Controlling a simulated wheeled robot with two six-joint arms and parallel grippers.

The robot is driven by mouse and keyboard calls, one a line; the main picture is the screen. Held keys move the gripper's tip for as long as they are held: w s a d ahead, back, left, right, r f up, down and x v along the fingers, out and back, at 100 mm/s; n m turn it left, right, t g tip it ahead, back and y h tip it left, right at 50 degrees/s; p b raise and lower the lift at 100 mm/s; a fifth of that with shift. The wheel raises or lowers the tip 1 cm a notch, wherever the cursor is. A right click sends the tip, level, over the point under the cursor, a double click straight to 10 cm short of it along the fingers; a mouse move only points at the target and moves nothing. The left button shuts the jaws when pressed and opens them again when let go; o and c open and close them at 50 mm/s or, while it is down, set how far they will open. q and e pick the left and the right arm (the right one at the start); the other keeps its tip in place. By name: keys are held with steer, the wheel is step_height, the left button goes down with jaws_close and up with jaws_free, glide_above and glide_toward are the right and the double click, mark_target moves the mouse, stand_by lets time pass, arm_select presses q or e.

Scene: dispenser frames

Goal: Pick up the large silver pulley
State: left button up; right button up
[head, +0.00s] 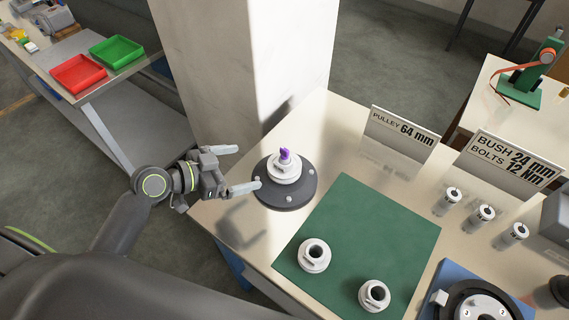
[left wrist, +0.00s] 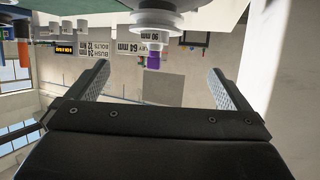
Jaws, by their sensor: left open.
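A silver-white flanged pulley (head: 284,172) sits on a dark round base (head: 271,194), with a purple tip (head: 285,154) standing out of its top. Two similar silver pulleys, one left (head: 314,256) and one right (head: 374,297), lie on the green mat and look slightly smaller. My left gripper (head: 248,167) is open and empty, just left of the pulley on the base, its fingers pointing towards it. In the left wrist view that pulley (left wrist: 153,22) appears upside down beyond and between the open fingers (left wrist: 160,85). My right gripper is not in view.
The green mat (head: 350,220) covers the table's middle. Signs for the pulley (head: 401,133) and bush bolts (head: 508,165) stand behind. Several silver bushes (head: 485,214) stand at right, near a blue fixture (head: 440,276). A white pillar (head: 245,70) rises behind the base.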

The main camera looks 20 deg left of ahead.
mark_target(280, 162)
arm_select(q)
steer(key=p+x, duration=0.2)
steer(key=x, duration=0.6)
steer(key=shift+w+d+f+p, duration=0.2)
steer(key=shift+w+d+p, duration=0.05)
steer(key=shift+d+p, duration=0.1)
steer(key=shift+w+d, duration=0.2)
steer(key=shift+d, duration=0.05)
steer(key=p+x, duration=0.1)
steer(key=x, duration=0.1)
steer(key=p+x, duration=0.1)
steer(key=shift+d+f+p, duration=0.2)
steer(key=shift+d+p, duration=0.1)
steer(key=shift+d, duration=0.15)
steer(key=shift+w+d+f, duration=0.25)
steer(key=shift+w, duration=0.1)
steer(key=shift+c, duration=0.3)
steer(key=shift+c, duration=1.1)
steer(key=c, duration=1)
